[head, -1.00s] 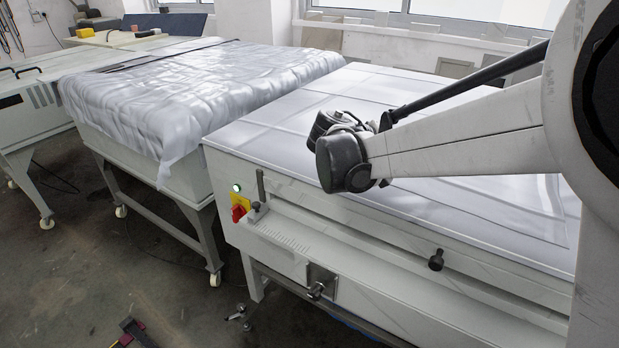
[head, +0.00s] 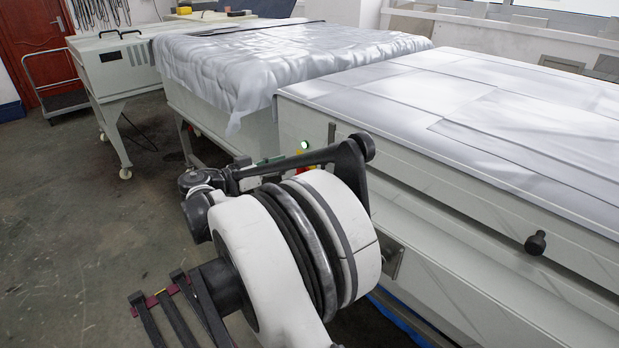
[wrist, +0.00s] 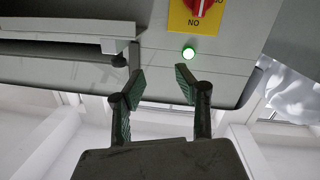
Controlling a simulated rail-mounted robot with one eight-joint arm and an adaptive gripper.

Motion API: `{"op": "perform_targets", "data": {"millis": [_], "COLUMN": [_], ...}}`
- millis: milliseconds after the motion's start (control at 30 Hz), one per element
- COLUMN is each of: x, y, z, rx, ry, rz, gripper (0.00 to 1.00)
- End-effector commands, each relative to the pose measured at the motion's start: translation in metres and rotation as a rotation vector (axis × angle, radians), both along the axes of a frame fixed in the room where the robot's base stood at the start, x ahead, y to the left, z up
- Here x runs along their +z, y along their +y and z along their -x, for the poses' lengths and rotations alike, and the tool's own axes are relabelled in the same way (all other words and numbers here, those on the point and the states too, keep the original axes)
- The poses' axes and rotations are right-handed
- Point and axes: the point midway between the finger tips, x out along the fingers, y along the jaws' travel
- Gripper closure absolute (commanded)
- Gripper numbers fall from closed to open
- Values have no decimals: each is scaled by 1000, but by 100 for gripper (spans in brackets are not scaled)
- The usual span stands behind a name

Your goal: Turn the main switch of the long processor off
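The long processor (head: 480,262) is the pale cabinet on the right in the head view. Its main switch, a red knob (wrist: 203,6) on a yellow plate (wrist: 178,17), is cut off by the top edge of the wrist view. The knob's white line runs nearly upright there, towards the inverted "ON" lettering. In the head view my arm mostly hides the switch. A lit green lamp (wrist: 188,53) sits beside the plate and also shows in the head view (head: 305,145). My gripper (wrist: 160,80) is open and empty, its green-padded fingers apart and pointing towards the panel, clear of the knob.
A black knob (head: 536,243) sticks out of the cabinet front. A sheet-covered table (head: 235,80) stands behind to the left. The floor (head: 60,230) at left is largely clear.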

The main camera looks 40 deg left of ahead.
Motion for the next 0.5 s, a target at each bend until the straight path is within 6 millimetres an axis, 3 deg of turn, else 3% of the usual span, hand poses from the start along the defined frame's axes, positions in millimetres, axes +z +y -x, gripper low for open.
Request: {"op": "perform_targets", "data": {"millis": [33,200,367,500], "x": [-26,-70,-85,-85], "y": [17,50,61,60], "z": [12,39,49,41], "rx": [23,73,93,94], "ry": [-27,-96,-123,-125], "rz": [-42,-165,-213,-219], "gripper": [68,68,68,68]}}
